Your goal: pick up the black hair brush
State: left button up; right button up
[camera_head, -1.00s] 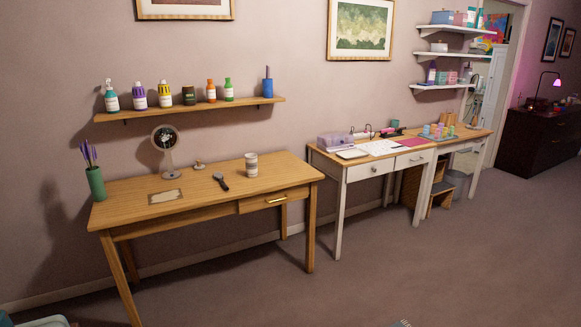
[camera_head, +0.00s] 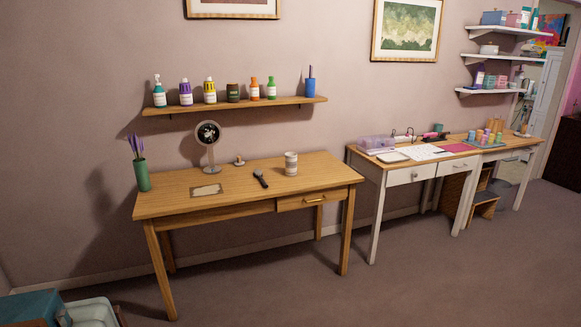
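The black hair brush (camera_head: 260,179) lies on the wooden dressing table (camera_head: 230,205), near the middle of its top. A striped cup (camera_head: 291,163) stands just to the right of it, and a small tray or card (camera_head: 206,190) lies to its left. Nothing covers the brush. Neither of my grippers shows in the head view, and the table is some way off across the floor.
A round mirror (camera_head: 208,134) and a green vase (camera_head: 142,174) stand on the table's left part. A shelf (camera_head: 236,107) with bottles hangs above. A white desk (camera_head: 402,178) stands to the right. Bins (camera_head: 90,313) are at bottom left. The floor (camera_head: 400,290) in front is clear.

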aim_at(257, 173)
jog(key=i+u, duration=0.25)
jog(key=i, duration=1)
